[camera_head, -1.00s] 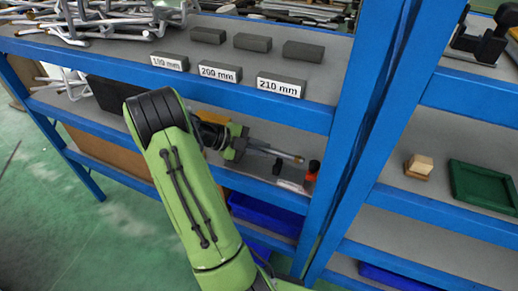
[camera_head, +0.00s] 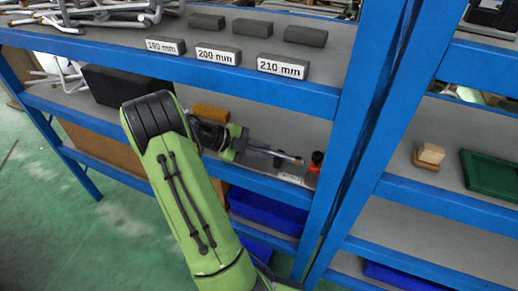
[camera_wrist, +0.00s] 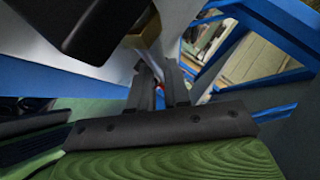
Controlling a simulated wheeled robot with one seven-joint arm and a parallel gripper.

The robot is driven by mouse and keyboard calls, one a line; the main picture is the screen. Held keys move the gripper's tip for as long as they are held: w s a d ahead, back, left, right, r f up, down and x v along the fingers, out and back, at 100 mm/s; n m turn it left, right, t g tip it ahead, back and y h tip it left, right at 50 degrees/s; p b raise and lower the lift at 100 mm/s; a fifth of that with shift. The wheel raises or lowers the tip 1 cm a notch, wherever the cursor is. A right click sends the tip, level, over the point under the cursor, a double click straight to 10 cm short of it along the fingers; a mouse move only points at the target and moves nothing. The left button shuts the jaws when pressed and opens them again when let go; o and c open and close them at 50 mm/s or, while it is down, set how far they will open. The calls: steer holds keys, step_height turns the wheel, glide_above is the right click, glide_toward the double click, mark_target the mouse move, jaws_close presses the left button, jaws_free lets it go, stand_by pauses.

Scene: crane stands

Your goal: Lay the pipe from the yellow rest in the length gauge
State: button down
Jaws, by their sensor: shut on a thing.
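My gripper (camera_head: 268,152) is over the middle shelf in the head view, its fingers shut on a thin pipe (camera_head: 291,158). The pipe's pale end points right, close to a post with a black top and red-orange base (camera_head: 315,163). I cannot tell whether they touch. A pale label (camera_head: 291,179) lies below the pipe; whether it belongs to the length gauge is unclear. A yellow block (camera_head: 211,112), perhaps the yellow rest, sits behind my wrist. In the wrist view, the fingers (camera_wrist: 160,88) have a pale, partly hidden piece between them.
On the upper shelf stand labelled dark blocks, including 200 mm (camera_head: 218,55) and 210 mm (camera_head: 282,67), with plain ones behind. A dark box (camera_head: 115,85) stands left on the middle shelf. A blue upright (camera_head: 350,130) bounds it right. A blue bin (camera_head: 262,210) is below.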

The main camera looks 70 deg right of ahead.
steer(key=shift+w, duration=0.45)
steer(key=c, duration=1)
jaws_free()
steer(key=p+v, duration=0.5)
steer(key=v, duration=1)
steer(key=shift+w+r, duration=0.15)
steer(key=shift+w, duration=0.15)
steer(key=shift+a, duration=0.1)
